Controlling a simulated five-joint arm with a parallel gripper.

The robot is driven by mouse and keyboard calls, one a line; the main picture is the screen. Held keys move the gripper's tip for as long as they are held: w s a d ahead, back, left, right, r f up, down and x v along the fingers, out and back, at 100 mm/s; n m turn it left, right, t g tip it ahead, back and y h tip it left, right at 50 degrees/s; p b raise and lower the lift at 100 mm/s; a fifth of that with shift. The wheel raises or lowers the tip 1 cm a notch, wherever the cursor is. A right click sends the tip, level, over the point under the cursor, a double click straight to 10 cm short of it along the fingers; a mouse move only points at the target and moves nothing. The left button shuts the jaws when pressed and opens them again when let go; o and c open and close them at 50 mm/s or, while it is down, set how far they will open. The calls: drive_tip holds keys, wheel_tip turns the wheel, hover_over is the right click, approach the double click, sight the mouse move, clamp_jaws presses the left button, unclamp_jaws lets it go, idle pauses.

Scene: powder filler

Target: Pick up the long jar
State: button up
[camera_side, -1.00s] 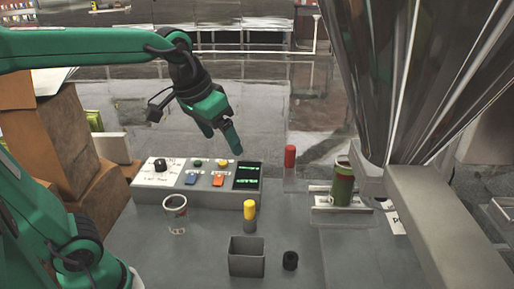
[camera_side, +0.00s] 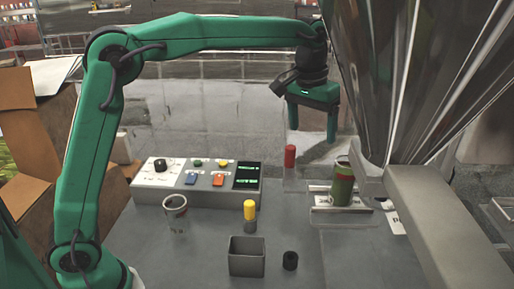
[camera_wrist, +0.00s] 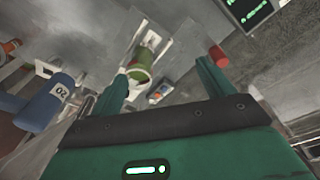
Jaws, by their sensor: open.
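A tall clear jar with a red lid (camera_side: 290,158) stands upright on the table, right of the control box; its red lid also shows in the wrist view (camera_wrist: 218,57). A green jar (camera_side: 342,186) stands on a small metal platform under the hopper; it also shows in the wrist view (camera_wrist: 141,62). Which of them is the long jar I cannot tell for sure. My gripper (camera_side: 312,120) is open and empty, fingers pointing down, above and behind both jars. In the wrist view my fingers (camera_wrist: 161,72) are apart, with the green jar showing between their tips.
A control box (camera_side: 195,190) with buttons and screen lies left. A clear cup (camera_side: 175,218), a yellow-lidded jar (camera_side: 250,214), a grey bin (camera_side: 246,256) and a black cap (camera_side: 290,260) stand in front. A large hopper (camera_side: 420,80) and its grey beam (camera_side: 435,215) block the right.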

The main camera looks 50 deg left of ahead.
sight(346, 162)
drive_tip(key=shift+g, duration=0.7)
drive_tip(key=w+d+f, duration=0.2)
drive_tip(key=w+f, duration=0.1)
drive_tip(key=w+d+f, duration=0.3)
drive_tip(key=shift+w+d, duration=0.1)
drive_tip(key=shift+d, duration=0.1)
drive_tip(key=shift+w+d+f, duration=0.4)
drive_tip(key=shift+d+f, duration=0.05)
drive_tip(key=shift+f, duration=0.15)
drive_tip(key=shift+f, duration=0.1)
drive_tip(key=shift+f, duration=1.2)
drive_tip(key=shift+f, duration=0.1)
drive_tip(key=shift+f, duration=2.5)
drive_tip(key=shift+c, duration=0.2)
